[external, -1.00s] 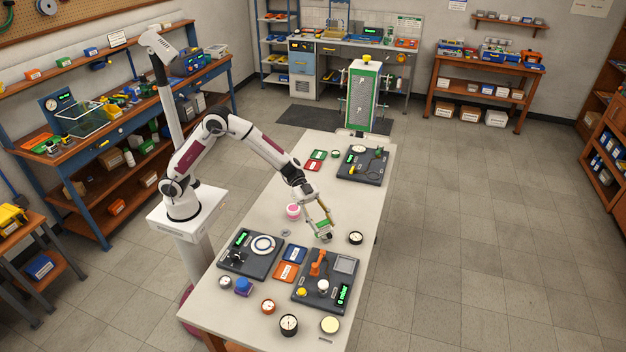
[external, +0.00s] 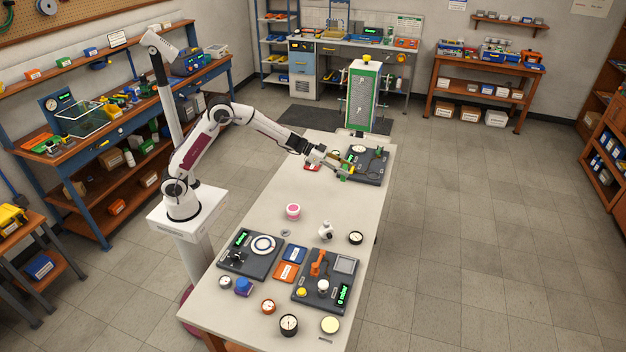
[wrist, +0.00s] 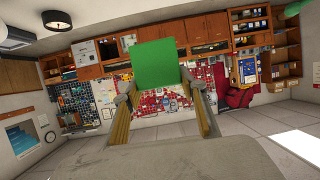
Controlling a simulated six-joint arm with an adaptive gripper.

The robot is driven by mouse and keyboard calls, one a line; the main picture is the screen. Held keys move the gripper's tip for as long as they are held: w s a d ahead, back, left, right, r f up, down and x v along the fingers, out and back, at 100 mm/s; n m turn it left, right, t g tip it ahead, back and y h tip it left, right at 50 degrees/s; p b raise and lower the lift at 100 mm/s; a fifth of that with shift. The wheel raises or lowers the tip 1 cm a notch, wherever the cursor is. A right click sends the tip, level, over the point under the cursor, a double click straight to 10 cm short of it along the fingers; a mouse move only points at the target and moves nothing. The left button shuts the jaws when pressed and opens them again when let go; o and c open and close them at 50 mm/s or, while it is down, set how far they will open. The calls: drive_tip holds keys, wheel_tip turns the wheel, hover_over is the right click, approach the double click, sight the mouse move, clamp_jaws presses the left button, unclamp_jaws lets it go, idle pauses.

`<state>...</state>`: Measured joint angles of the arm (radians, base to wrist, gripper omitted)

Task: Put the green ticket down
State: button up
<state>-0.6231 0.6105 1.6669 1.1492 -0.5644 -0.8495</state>
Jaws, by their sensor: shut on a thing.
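My gripper (external: 341,168) is at the far end of the long bench, at the left edge of the far dark test panel (external: 374,178). It is shut on the green ticket (wrist: 156,67), a plain flat green square held between the fingertips in the wrist view. In the external view the green ticket (external: 344,178) is small and partly hidden by the fingers. I cannot tell whether it touches the panel or the bench.
A red tray (external: 311,167) lies left of the gripper, partly hidden. A gauge (external: 359,149) sits on the far panel, and a green-framed stand (external: 362,98) rises behind. The bench middle (external: 320,195) has free room.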

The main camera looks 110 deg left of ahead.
drive_tip(key=s+a+f+n+g+y, duration=0.2)
drive_tip(key=s+a+n+y, duration=0.2)
drive_tip(key=s+a, duration=0.3)
drive_tip(key=s+a+f+n+g+y, duration=0.1)
drive_tip(key=s+a+n+y, duration=0.3)
drive_tip(key=a, duration=1.3)
drive_tip(key=s+f, duration=0.1)
drive_tip(key=s, duration=0.2)
drive_tip(key=shift+s+f+g+y, duration=0.15)
drive_tip(key=shift+g+y, duration=0.15)
drive_tip(key=shift+g, duration=0.1)
wheel_tip(320, 180, down, 6)
drive_tip(key=shift+f, duration=0.15)
drive_tip(key=shift+f, duration=1.8)
drive_tip(key=shift+f, duration=0.15)
